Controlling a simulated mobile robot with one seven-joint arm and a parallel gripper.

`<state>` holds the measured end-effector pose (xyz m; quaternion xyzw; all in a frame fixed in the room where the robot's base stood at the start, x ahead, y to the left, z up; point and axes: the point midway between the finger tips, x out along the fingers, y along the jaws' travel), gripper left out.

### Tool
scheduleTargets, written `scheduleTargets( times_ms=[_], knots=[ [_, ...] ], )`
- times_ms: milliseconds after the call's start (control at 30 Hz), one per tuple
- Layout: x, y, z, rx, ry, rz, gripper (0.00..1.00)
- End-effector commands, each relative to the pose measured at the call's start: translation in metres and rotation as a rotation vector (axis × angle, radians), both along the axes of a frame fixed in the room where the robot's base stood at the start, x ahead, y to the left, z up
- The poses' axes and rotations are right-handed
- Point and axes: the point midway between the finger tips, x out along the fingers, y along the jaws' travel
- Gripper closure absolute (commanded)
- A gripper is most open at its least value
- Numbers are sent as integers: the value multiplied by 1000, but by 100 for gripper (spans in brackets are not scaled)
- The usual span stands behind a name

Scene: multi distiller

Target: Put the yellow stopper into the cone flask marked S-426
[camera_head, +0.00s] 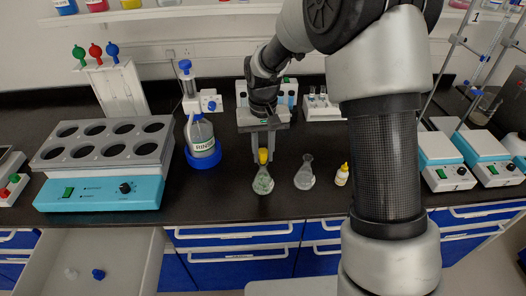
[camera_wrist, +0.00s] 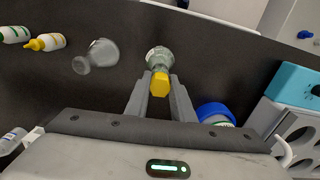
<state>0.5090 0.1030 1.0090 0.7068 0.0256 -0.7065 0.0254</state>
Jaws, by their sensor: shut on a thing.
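My gripper (camera_head: 263,150) points down over the front of the bench and is shut on the yellow stopper (camera_head: 263,156). In the wrist view the stopper (camera_wrist: 159,82) sits between the two fingertips (camera_wrist: 160,88). A cone flask with greenish contents (camera_head: 263,184) stands upright directly below the stopper. It also shows in the wrist view (camera_wrist: 160,58), just beyond the stopper. I cannot tell whether the stopper touches or enters its mouth. A second, clear cone flask (camera_head: 304,176) stands to the right. I cannot read the marking S-426 on either flask.
A small yellow-capped bottle (camera_head: 342,175) stands right of the clear flask. A rinse bottle on a blue base (camera_head: 203,150) and a heating block with round wells (camera_head: 105,145) stand to the left. An open drawer (camera_head: 105,262) juts out below. Blue-white stirrers (camera_head: 445,165) stand at right.

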Motion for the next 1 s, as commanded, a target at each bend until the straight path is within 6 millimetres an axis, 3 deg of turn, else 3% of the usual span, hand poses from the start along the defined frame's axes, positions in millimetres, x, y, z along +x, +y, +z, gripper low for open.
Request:
scheduleTargets(
  times_ms=[333,367,467,800,1000],
  knots=[
    [0,0,-8,0,1,0,99],
    [0,0,-7,0,0,0,73],
    [0,0,-7,0,1,0,56],
    [0,0,-5,0,0,0,56],
    [1,0,22,0,-5,0,56]
  ],
)
